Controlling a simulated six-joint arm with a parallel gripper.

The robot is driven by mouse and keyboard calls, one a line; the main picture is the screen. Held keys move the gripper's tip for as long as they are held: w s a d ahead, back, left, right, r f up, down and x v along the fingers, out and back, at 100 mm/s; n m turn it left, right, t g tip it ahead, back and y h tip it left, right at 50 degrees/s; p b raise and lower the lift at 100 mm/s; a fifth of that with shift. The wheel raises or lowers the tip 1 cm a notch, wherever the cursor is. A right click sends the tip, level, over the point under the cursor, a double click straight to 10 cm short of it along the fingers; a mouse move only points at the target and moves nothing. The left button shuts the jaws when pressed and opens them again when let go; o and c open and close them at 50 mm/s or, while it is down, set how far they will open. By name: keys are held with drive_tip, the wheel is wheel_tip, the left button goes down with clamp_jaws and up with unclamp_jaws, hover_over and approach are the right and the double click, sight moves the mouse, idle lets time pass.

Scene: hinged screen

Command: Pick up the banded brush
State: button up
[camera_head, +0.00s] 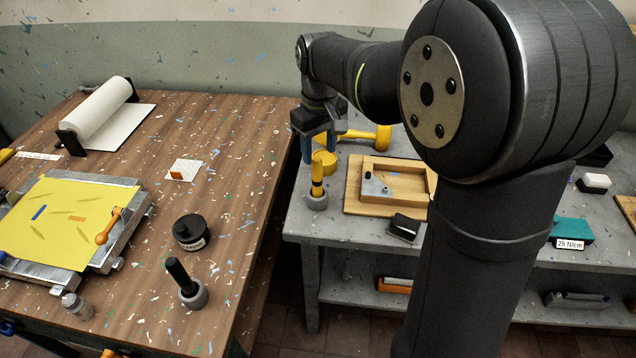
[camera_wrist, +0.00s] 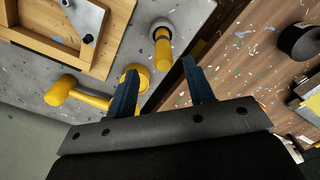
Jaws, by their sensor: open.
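The banded brush (camera_head: 317,183) has a yellow handle with a dark band and stands upright in a round grey holder (camera_head: 317,201) near the left edge of the grey bench. In the wrist view the brush (camera_wrist: 162,52) shows beyond the fingertips, roughly between their lines. My gripper (camera_head: 318,150) is above and a little behind the brush in the head view. Its blue fingers are apart and empty in the wrist view (camera_wrist: 160,68). I see no contact with the brush.
A yellow round pot (camera_head: 326,157) and a yellow mallet (camera_head: 378,138) lie close behind the brush. A wooden frame (camera_head: 376,208) is to its right. Left, across a gap, the wooden table (camera_head: 150,190) carries a black-handled tool (camera_head: 179,272) in another holder.

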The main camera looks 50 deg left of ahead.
sight(318, 173)
drive_tip(key=f, duration=0.8)
drive_tip(key=shift+s, duration=0.25)
clamp_jaws()
drive_tip(key=shift+r, duration=0.1)
